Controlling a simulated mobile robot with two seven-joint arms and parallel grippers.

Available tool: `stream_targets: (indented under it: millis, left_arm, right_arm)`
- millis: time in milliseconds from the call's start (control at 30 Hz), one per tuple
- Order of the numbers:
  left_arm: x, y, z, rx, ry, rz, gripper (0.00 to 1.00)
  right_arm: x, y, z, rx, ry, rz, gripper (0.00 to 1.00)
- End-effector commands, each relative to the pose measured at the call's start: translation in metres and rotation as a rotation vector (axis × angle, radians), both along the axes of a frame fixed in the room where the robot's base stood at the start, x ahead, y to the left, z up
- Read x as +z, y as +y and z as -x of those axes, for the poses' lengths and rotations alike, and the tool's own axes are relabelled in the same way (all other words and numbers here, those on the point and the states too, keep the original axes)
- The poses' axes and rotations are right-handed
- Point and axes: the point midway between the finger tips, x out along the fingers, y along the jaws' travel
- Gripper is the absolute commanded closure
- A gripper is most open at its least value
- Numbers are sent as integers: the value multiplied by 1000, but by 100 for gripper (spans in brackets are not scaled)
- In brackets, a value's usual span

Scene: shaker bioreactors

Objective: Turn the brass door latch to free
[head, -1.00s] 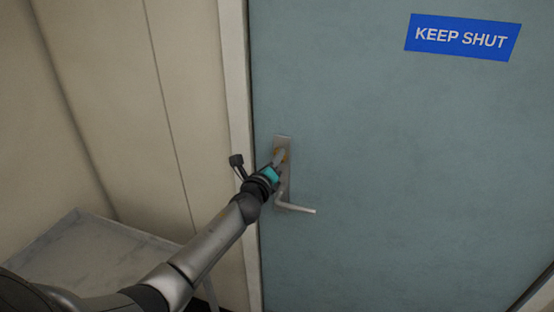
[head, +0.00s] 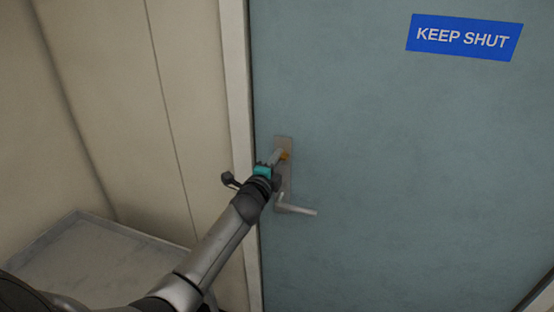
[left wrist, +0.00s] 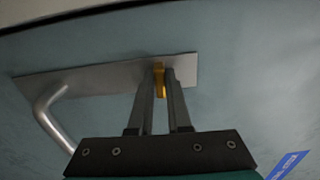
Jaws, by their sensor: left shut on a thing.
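The brass latch (head: 286,155) sits on the upper part of a metal plate (head: 283,143) on the blue-grey door (head: 400,170). My left gripper (head: 279,156) is at the latch, its fingers pointing at the plate. In the left wrist view the brass latch (left wrist: 159,80) shows between the two fingertips of my left gripper (left wrist: 161,75), which are shut on it. Part of the latch is hidden by the fingers. A silver lever handle (head: 296,209) is at the plate's lower end; it also shows in the left wrist view (left wrist: 50,112). My right gripper is not in view.
A blue "KEEP SHUT" sign (head: 464,37) is on the upper door. A pale door frame (head: 238,110) and beige wall (head: 185,90) stand to the left. A grey-topped table (head: 95,262) is at the lower left. The door looks closed.

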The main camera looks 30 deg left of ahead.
Motion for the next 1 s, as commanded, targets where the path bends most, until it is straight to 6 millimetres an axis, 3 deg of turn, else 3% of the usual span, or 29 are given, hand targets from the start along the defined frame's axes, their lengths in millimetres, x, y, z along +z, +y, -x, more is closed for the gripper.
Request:
stream_targets:
  millis: [633,667,700,900,1000]
  left_arm:
    - [-1,0,0,-1,-11,52,100]
    - [-1,0,0,-1,-11,52,82]
    - [-1,0,0,-1,-11,52,77]
    - [0,0,0,0,-11,49,55]
    - [0,0,0,0,-12,49,54]
  right_arm:
    - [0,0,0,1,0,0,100]
    - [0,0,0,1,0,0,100]
    - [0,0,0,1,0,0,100]
    - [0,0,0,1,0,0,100]
    - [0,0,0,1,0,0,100]
